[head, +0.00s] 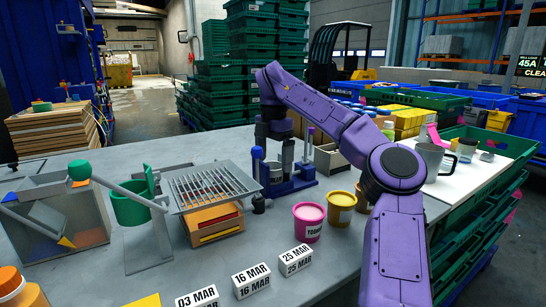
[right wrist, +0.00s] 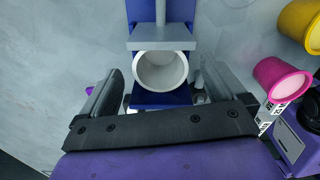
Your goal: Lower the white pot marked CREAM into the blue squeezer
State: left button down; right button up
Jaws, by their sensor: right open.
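The blue squeezer (head: 292,186) stands on the grey table near the middle of the head view, and its blue base (right wrist: 162,101) and grey plate (right wrist: 160,38) show in the right wrist view. The white pot (right wrist: 160,72) is seen from above there, over the blue base and beside the plate. Its CREAM mark is not visible. My right gripper (head: 274,143) points down over the squeezer. Its open fingers (right wrist: 163,88) are on either side of the pot, with gaps. Whether the pot rests fully on the base is unclear. My left gripper is not in view.
A pink pot (head: 308,222) and a yellow pot (head: 341,208) stand right of the squeezer. A wire rack (head: 212,184) and a green bin (head: 131,208) stand left. Date blocks (head: 250,280) lie in front. A grey mug (head: 432,160) is on the white board at right.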

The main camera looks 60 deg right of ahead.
aim_at(273, 165)
notch_tip(273, 165, up, 11)
jog(key=p, duration=0.4)
jog(key=shift+f+p, duration=0.2)
jog(key=shift+p, duration=0.2)
